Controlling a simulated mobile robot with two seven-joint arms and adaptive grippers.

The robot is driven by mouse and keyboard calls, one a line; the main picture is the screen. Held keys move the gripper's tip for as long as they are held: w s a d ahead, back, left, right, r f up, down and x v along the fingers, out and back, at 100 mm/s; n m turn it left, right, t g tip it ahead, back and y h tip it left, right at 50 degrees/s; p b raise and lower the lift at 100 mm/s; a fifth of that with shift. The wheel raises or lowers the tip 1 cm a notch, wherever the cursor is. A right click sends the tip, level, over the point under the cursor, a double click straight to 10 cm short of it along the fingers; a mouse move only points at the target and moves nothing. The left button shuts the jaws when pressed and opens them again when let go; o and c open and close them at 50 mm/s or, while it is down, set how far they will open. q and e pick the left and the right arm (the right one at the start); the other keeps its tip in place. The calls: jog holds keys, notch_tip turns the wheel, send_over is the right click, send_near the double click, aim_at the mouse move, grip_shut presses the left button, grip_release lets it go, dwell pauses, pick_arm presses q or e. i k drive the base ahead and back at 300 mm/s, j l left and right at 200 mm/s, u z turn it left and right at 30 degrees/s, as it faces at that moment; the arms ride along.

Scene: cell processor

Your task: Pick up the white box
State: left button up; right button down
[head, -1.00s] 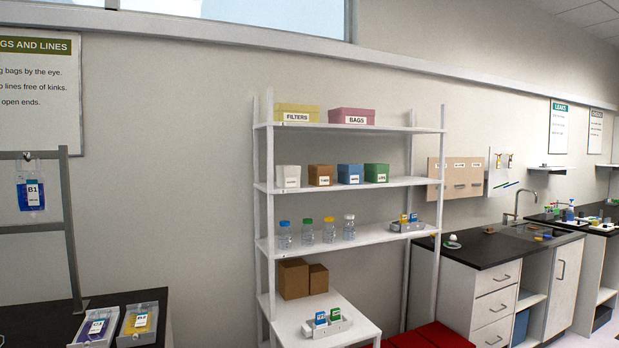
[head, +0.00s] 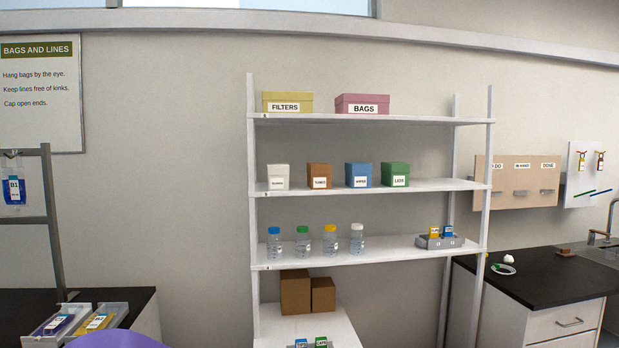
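The white box (head: 278,176) is a small open-looking carton with a label on its front. It stands upright at the left end of the second shelf from the top, beside a brown box (head: 319,176). A blue box (head: 358,175) and a green box (head: 395,175) stand farther right in the same row. Neither of my grippers shows in the head view.
The white shelf unit (head: 360,187) also holds a yellow FILTERS box (head: 288,102), a pink BAGS box (head: 362,103), several bottles (head: 302,244) and a grey rack (head: 440,242). A dark bench (head: 540,278) stands right. A purple rounded shape (head: 117,339) shows at the bottom left.

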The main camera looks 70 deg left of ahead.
aim_at(277, 173)
jog(key=i+j+u, duration=0.1)
jog(key=i+u, duration=0.75)
jog(key=i+l+u, duration=0.15)
jog(key=i+u, duration=0.25)
jog(key=k+j, duration=0.05)
jog(key=k, duration=0.05)
